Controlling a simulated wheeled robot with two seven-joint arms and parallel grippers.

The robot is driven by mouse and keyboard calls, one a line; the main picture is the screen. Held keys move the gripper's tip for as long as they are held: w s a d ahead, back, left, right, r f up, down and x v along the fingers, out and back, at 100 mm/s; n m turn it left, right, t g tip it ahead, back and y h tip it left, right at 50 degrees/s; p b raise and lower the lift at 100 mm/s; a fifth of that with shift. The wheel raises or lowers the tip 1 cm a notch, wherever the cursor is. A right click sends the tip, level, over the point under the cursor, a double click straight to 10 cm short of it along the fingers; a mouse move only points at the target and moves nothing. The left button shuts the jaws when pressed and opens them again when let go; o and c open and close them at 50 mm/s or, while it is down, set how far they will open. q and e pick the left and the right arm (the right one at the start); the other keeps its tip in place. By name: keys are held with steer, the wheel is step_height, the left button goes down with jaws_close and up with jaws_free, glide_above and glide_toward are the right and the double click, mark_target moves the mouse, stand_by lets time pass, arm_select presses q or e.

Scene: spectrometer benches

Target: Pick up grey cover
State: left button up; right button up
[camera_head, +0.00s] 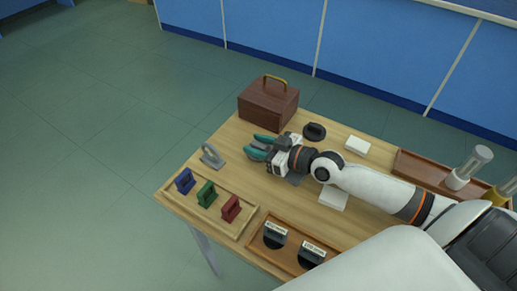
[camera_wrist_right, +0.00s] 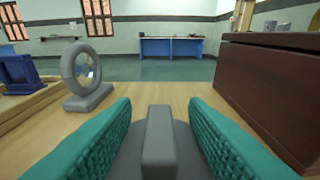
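The grey cover (camera_wrist_right: 160,140) shows in the right wrist view as a darker grey base with a raised grey bar handle, between the fingers. In the head view it is mostly hidden by the gripper. My right gripper (camera_head: 261,147) has teal fingers, low over the table between the brown box and the lens stand. Its fingers are open, one on either side of the handle, with a visible gap on both sides in the right wrist view (camera_wrist_right: 160,130). My left gripper is in neither view.
A brown box (camera_head: 267,107) stands close beside the gripper. A grey ring lens stand (camera_head: 211,156) is on its other side. A tray (camera_head: 240,232) holds blue, green and red blocks. A black knobbed disc (camera_head: 314,131) and white pad (camera_head: 357,145) lie behind the arm.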

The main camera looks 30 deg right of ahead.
jaws_close()
